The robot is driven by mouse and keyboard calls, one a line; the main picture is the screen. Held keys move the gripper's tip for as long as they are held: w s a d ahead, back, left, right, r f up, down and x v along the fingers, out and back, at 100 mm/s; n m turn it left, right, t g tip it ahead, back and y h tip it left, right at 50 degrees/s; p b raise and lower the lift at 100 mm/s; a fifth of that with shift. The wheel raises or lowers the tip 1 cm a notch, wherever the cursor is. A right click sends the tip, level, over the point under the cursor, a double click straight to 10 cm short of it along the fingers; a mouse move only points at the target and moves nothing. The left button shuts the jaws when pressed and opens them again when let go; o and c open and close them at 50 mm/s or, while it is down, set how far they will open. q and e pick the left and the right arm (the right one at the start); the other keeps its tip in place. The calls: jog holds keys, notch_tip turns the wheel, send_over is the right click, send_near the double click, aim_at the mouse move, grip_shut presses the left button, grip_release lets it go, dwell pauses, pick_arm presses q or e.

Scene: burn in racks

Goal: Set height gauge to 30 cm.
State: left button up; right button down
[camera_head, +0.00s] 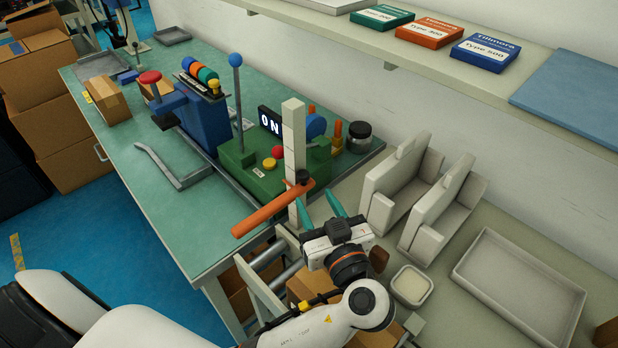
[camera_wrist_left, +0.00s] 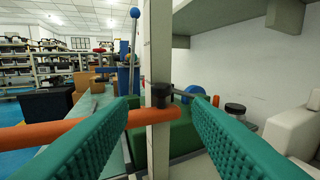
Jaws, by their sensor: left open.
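The height gauge is a pale upright post (camera_head: 293,135) at the front edge of the green table, with an orange bar (camera_head: 262,212) and a small black knob (camera_head: 302,177) on it. My left gripper (camera_head: 315,203) is open, its teal fingers pointing at the gauge from the near side. In the left wrist view the post (camera_wrist_left: 158,50) rises between the fingers, and the black knob (camera_wrist_left: 162,95) sits between the fingertips with a gap on each side. The orange bar (camera_wrist_left: 60,131) runs left, partly behind the left finger. I cannot read any scale marks. My right gripper is not in view.
A green machine (camera_head: 245,160) with a blue-topped lever (camera_head: 236,62) stands just behind the gauge. A dark jar (camera_head: 359,137) is to its right. Pale angled holders (camera_head: 398,180) and an empty tray (camera_head: 520,288) lie right of my gripper. A shelf (camera_head: 460,72) overhangs the back.

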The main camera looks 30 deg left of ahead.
aim_at(306, 181)
pick_arm(q)
jog(key=p+x, duration=0.1)
jog(key=x, duration=0.4)
jog(key=shift+w+a, duration=0.25)
jog(key=shift+w, duration=0.05)
grip_shut()
